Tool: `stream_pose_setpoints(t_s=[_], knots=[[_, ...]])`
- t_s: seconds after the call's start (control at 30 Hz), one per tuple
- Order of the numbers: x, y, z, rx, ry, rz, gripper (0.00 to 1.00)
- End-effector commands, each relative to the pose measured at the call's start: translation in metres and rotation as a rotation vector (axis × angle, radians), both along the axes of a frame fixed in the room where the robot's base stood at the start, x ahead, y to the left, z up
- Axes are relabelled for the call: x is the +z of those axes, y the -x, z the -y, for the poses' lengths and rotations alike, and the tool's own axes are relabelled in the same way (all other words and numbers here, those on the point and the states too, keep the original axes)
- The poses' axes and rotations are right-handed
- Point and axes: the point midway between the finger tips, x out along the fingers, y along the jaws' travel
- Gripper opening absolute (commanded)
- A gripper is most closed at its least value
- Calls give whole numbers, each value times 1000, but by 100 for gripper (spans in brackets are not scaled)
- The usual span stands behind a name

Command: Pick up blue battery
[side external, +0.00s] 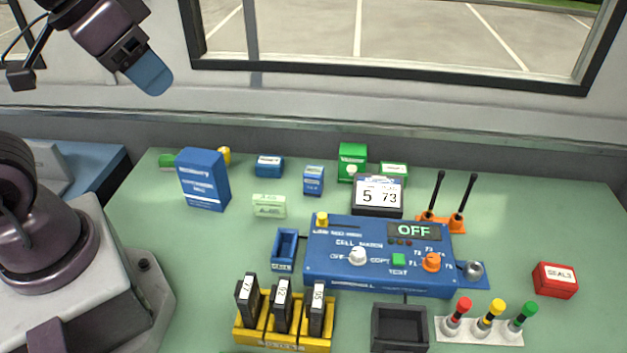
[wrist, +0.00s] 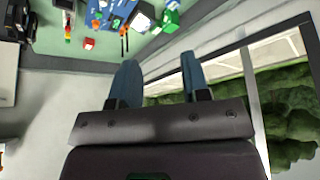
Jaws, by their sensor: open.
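Several blue boxes stand on the green table in the side view, and I cannot tell for certain which is the blue battery. A small upright blue box (side external: 313,181) with a pale label stands behind the blue panel. A low blue box (side external: 269,166) sits to its left, farther back. A large blue carton (side external: 204,181) stands at the left. My gripper (side external: 150,80) is high above the table's back left, well away from these boxes. In the wrist view my gripper (wrist: 160,76) has its two blue fingers apart with nothing between them.
A blue panel (side external: 340,272) marked OFF fills the table's middle. In front are a yellow rack (side external: 285,342) with black modules, a dark tray (side external: 400,330) and coloured plungers (side external: 490,322). A pale green box (side external: 268,206) and a green box (side external: 352,161) stand near the blue boxes.

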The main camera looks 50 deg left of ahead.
Motion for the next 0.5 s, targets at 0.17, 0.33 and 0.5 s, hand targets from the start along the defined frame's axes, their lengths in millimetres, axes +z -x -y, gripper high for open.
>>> stream_pose_setpoints(t_s=[0.17,0.33,0.5], knots=[[0,0,0,0,0,0,72],[0,0,0,0,0,0,72],[-4,-1,5,-24,0,-22,72]])
